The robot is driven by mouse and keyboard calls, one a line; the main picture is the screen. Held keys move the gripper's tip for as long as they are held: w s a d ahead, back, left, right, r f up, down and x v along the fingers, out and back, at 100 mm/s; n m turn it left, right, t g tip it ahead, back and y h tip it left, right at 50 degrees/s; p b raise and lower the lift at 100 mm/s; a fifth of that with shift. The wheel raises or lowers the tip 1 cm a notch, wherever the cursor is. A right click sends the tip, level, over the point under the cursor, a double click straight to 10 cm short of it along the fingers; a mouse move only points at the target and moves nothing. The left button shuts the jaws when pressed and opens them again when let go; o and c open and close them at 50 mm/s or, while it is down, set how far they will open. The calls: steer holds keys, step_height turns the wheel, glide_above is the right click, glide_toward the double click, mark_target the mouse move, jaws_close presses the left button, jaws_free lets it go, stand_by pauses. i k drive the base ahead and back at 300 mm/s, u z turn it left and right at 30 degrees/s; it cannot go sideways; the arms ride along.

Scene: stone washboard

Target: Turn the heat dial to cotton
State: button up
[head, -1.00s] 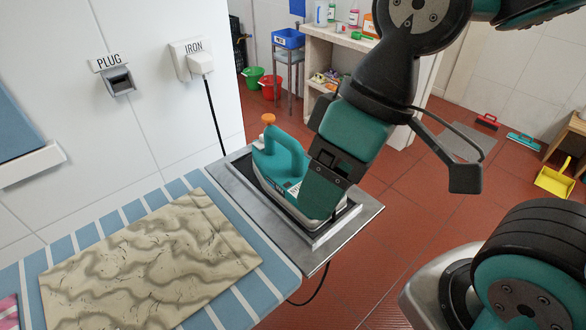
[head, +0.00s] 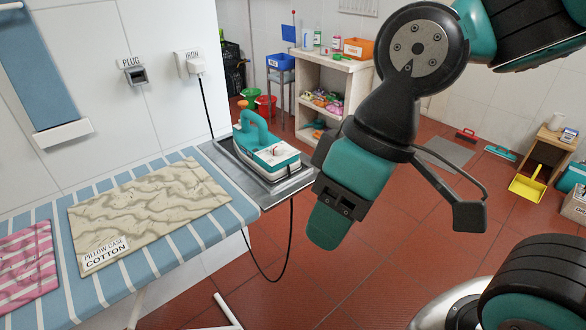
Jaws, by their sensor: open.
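The teal and white iron (head: 268,150) rests on the metal tray (head: 218,160) at the end of the ironing board. An orange knob (head: 243,104) sits at the back of its handle. Small dark marks show on the iron's top, but I cannot make out the heat dial or its setting. My gripper (head: 328,226) is open, to the right of the iron and nearer to me, apart from it and over the floor. Its far side is hidden.
A cloth labelled pillow case cotton (head: 150,212) lies on the striped board (head: 200,236), beside a pink striped cloth (head: 28,262). The iron's cord (head: 206,105) runs to the wall socket (head: 190,64). A shelf (head: 330,75) stands behind.

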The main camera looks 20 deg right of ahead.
mark_target(277, 149)
steer(key=z, duration=0.25)
steer(key=k, duration=0.1)
steer(key=u, duration=1)
steer(key=i, duration=0.8)
steer(key=z, duration=1.25)
steer(key=k, duration=0.4)
steer(key=u, duration=0.55)
steer(key=i, duration=0.5)
steer(key=z, duration=0.55)
